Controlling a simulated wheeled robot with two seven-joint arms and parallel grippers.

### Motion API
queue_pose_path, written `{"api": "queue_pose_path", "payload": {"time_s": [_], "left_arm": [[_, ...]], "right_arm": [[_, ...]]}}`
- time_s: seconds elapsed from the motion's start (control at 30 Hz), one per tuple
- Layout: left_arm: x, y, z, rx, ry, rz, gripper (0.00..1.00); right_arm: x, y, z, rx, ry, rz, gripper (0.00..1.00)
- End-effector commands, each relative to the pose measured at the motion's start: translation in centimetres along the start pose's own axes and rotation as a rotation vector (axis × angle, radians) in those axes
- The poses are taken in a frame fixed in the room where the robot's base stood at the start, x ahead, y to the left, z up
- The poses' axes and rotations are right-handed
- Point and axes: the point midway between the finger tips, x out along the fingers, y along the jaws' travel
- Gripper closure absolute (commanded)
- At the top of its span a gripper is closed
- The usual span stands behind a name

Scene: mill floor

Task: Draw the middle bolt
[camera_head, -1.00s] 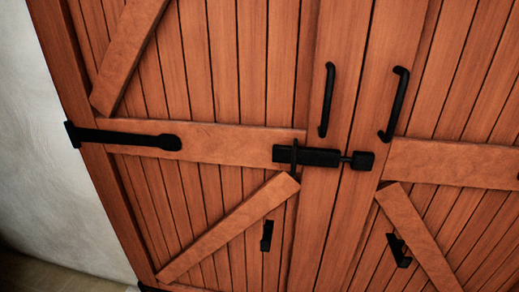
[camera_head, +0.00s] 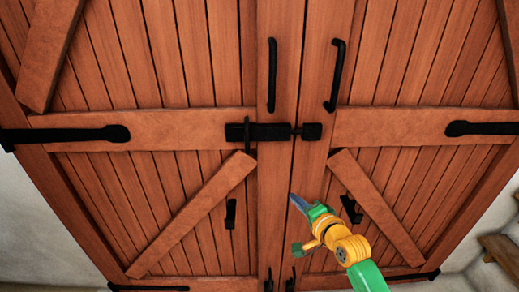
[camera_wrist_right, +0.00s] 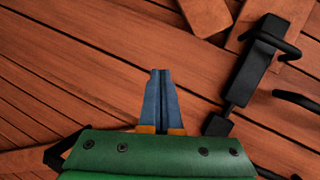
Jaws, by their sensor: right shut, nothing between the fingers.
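The black middle bolt (camera_head: 268,132) lies level across the seam of two wooden doors. Its body and upright handle (camera_head: 247,135) are on the left door; its rod reaches over the seam to a black keeper (camera_head: 312,131) on the right door. In the right wrist view the bolt (camera_wrist_right: 250,70) is right of the fingers, with the keeper (camera_wrist_right: 217,125) lower down. My right gripper (camera_head: 293,197) is below the bolt, near the seam, apart from it. Its blue fingers (camera_wrist_right: 160,74) are together and empty. My left gripper is not in view.
Two black pull handles, left (camera_head: 272,75) and right (camera_head: 336,75), stand out above the bolt. Small black fittings on the left (camera_head: 230,213) and right (camera_head: 351,209) doors sit lower. A wooden object (camera_head: 500,250) stands at the lower right.

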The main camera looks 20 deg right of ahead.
Motion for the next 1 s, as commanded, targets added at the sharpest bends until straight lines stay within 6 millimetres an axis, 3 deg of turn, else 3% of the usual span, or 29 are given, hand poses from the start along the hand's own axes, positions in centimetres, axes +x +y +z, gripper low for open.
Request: {"api": "queue_pose_path", "payload": {"time_s": [0.03, 0.1, 0.23, 0.67, 1.0], "left_arm": [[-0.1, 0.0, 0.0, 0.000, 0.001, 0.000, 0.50], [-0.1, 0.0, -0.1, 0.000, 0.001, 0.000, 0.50], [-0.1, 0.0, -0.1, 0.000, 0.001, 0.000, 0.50], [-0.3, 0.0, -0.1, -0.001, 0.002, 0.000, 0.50], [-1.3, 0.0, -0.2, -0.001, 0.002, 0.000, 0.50]], "right_arm": [[-0.9, -4.1, -0.8, 0.060, -0.001, -0.087, 1.00], [-2.4, -8.7, -1.2, 0.143, -0.018, -0.185, 1.00], [-4.5, -13.0, -1.4, 0.226, -0.051, -0.282, 1.00], [-4.3, -14.0, -1.3, 0.244, -0.059, -0.298, 1.00], [2.2, -16.1, -1.2, 0.244, -0.059, -0.296, 1.00]]}}
